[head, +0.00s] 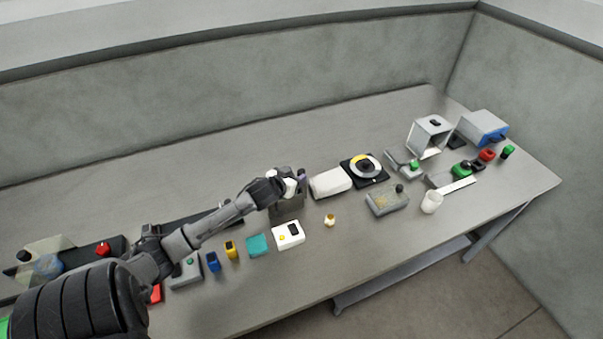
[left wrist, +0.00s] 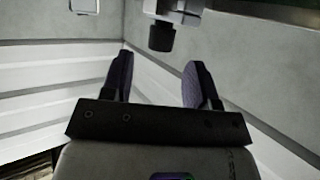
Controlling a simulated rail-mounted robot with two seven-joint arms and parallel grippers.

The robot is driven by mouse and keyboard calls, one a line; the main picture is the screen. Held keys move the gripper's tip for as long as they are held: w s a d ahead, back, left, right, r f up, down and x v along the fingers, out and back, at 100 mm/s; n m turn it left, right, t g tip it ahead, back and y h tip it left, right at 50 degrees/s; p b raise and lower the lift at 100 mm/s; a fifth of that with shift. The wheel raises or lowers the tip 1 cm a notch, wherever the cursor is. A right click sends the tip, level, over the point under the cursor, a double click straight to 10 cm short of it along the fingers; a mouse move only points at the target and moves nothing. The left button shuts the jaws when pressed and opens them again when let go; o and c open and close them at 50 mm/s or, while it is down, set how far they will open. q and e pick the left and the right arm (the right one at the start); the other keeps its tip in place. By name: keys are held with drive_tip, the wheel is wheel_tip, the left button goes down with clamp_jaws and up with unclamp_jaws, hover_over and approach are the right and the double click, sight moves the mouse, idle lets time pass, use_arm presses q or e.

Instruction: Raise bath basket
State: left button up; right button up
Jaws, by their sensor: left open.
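My left gripper (head: 297,183) is above the middle of the bench, over a grey box-shaped unit (head: 287,208) that my arm partly covers. In the left wrist view its two dark, purplish fingers (left wrist: 157,68) are apart, with nothing seen held between them. A dark knob (left wrist: 160,37) on a grey part shows just beyond the fingertips, near the line between them. I cannot tell whether it belongs to the bath basket. No basket can be clearly made out in the head view. My right gripper is not in view.
Right of the gripper are a white rounded block (head: 331,183), a black reel plate (head: 365,170) and a grey block with a dark knob (head: 387,202). A white box (head: 288,235) and a small gold-coloured piece (head: 330,220) lie nearer the front edge. The back of the bench is clear.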

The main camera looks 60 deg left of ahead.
sight(301, 172)
use_arm(q)
drive_tip(key=shift+x, duration=2.45)
clamp_jaws()
